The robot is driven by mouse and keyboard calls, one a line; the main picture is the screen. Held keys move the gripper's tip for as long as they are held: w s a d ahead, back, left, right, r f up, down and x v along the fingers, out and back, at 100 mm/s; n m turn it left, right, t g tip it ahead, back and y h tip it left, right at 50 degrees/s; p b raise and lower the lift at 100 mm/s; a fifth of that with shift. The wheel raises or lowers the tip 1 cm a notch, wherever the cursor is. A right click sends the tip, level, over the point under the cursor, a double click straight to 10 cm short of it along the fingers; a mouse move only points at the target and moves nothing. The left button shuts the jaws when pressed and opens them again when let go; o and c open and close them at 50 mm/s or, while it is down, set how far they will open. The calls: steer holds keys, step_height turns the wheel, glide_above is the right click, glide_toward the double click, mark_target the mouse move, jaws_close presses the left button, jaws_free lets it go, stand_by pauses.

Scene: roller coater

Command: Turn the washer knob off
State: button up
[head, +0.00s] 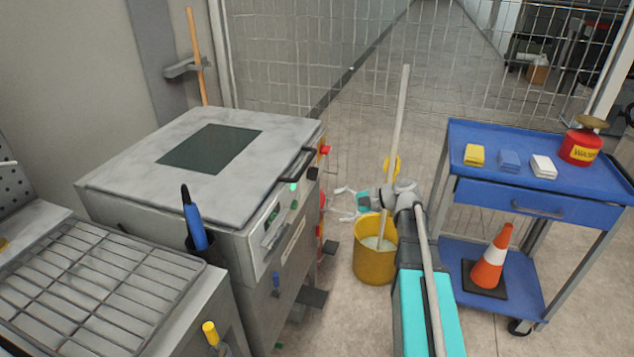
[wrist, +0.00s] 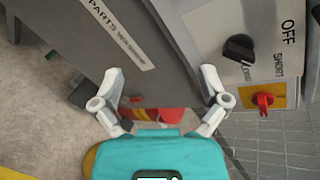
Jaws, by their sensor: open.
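The parts washer (head: 262,180) is the grey metal cabinet with a dark square in its lid, left of centre in the head view. Its black knob (wrist: 238,47) shows at upper right in the wrist view, on a light panel. "OFF" stands to its right and "SHORT" below right; smaller lettering lies just under it. I cannot tell which mark it points at. My gripper (wrist: 162,80) is open and empty, its fingers apart; the knob lies beyond the right finger, not between them. In the head view my gripper (head: 350,203) is right of the washer's front.
A red switch on a yellow plate (wrist: 278,97) sits below the knob. A yellow mop bucket (head: 375,262) stands close to my arm. A blue cart (head: 515,192) with an orange cone (head: 491,262) is at right. A wire fence (head: 300,60) stands behind.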

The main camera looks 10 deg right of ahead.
mark_target(317, 172)
steer(key=w+d+r+m+t+y+b, duration=0.1)
steer(key=w+d+r+m+t+y, duration=0.1)
steer(key=d, duration=0.5)
step_height(317, 172, up, 2)
steer(key=shift+w+d+r+m+t+y+b, duration=0.2)
steer(key=shift+w+m+t+y+b, duration=0.2)
steer(key=shift+w+m+t, duration=0.35)
steer(key=shift+a, duration=0.1)
steer(key=shift+x, duration=6.85)
steer(key=shift+c, duration=0.2)
steer(key=c, duration=1.1)
